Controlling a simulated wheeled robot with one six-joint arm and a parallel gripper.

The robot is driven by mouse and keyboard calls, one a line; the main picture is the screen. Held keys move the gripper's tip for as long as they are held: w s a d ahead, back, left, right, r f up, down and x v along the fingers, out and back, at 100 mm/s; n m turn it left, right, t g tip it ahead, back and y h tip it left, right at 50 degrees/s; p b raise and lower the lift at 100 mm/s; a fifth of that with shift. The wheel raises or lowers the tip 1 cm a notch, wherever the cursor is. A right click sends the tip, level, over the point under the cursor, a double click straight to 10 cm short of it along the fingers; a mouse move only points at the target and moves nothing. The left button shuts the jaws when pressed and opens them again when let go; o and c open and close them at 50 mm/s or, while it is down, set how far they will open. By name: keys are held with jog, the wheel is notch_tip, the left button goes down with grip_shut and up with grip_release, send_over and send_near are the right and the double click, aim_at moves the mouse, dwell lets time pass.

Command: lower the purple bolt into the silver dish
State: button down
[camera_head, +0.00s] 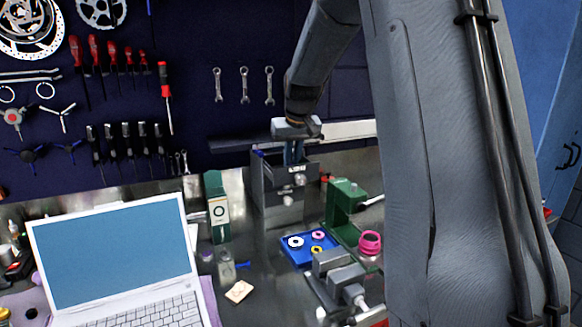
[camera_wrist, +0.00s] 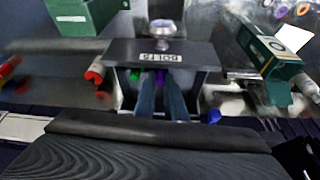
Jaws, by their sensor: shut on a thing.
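My gripper (camera_head: 293,158) reaches down into an open grey drawer at the back of the bench. In the wrist view its two fingers (camera_wrist: 161,88) are close together inside the drawer labelled BOLTS. A small purple piece, the purple bolt (camera_wrist: 160,75), shows between the fingertips, and the gripper is shut on it. Most of the bolt is hidden by the fingers and the drawer front. A green bolt (camera_wrist: 135,75) lies to its left in the drawer. I cannot make out the silver dish with certainty in either view.
The grey drawer front (camera_wrist: 118,52) stands close around the fingers. A green box (camera_head: 216,206) is left of the drawers, a green vise-like tool (camera_head: 343,203) right. A blue tray (camera_head: 293,254) with rings and a laptop (camera_head: 112,255) are nearer. Tools hang behind.

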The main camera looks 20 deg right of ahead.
notch_tip(320, 180, up, 8)
jog(key=shift+r+b, duration=0.25)
jog(key=shift+b, duration=0.85)
jog(key=s+d+f+p, duration=0.15)
jog(key=s+d, duration=0.45)
jog(key=d, duration=0.6)
jog(key=s+d+f+p, duration=0.15)
jog(key=s+d, duration=0.45)
jog(key=d, duration=0.6)
jog(key=s+d+f, duration=0.4)
jog(key=d, duration=0.4)
jog(key=s+d+f+b, duration=0.1)
jog(key=s+d+f, duration=0.3)
jog(key=d, duration=0.4)
jog(key=s+d+f+b, duration=0.1)
jog(key=s+d+f, duration=0.3)
jog(key=d+f, duration=0.2)
jog(key=shift+s+d, duration=0.35)
jog(key=shift+d, duration=0.55)
jog(key=shift+w, duration=0.1)
jog(key=shift+w, duration=0.3)
jog(key=shift+f, duration=0.15)
